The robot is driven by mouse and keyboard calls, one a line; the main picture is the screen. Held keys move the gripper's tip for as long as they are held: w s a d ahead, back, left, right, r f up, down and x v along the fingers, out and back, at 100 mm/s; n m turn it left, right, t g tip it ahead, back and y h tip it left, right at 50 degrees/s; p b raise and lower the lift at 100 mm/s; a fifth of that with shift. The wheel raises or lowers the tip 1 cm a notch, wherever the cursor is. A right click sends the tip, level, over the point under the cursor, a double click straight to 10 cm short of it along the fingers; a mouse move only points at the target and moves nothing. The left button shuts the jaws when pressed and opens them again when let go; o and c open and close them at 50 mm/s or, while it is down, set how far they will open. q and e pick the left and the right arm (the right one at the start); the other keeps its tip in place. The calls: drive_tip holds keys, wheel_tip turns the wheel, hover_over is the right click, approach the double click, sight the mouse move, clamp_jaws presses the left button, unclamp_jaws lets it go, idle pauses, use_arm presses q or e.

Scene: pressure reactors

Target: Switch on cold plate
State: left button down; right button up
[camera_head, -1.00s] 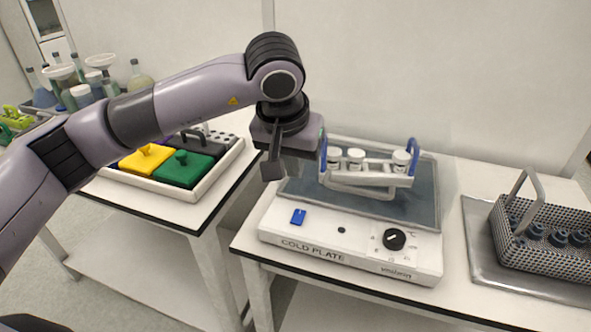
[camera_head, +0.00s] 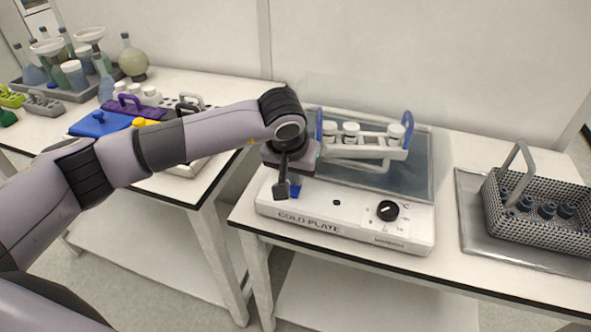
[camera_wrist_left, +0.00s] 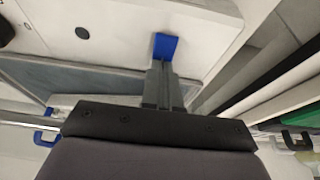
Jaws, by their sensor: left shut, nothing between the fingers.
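The cold plate (camera_head: 300,222) is a white box with a grey top on the right-hand table. Its front panel has a blue rocker switch (camera_head: 296,191) on the left and a black dial (camera_head: 387,210) on the right. My left gripper (camera_head: 282,193) is shut and empty, pointing down at the switch and partly hiding it. In the left wrist view the shut fingertips (camera_wrist_left: 165,72) are right at the blue switch (camera_wrist_left: 165,46); I cannot tell whether they touch it. My right gripper is not in view.
A white rack with blue handles and white-capped vials (camera_head: 351,130) stands on the plate's top, close behind my gripper. A metal basket (camera_head: 500,218) on a grey tray is at the right. Coloured-handled blocks and flasks (camera_head: 133,62) fill the left table.

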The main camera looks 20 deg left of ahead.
use_arm(q)
drive_tip(key=shift+f, duration=0.1)
drive_tip(key=shift+w+f+g+b, duration=0.1)
drive_tip(key=shift+f+g+b, duration=0.1)
drive_tip(key=shift+g+b, duration=0.1)
drive_tip(key=shift+s, duration=0.25)
drive_tip(key=shift+s, duration=0.65)
drive_tip(key=shift+r, duration=0.1)
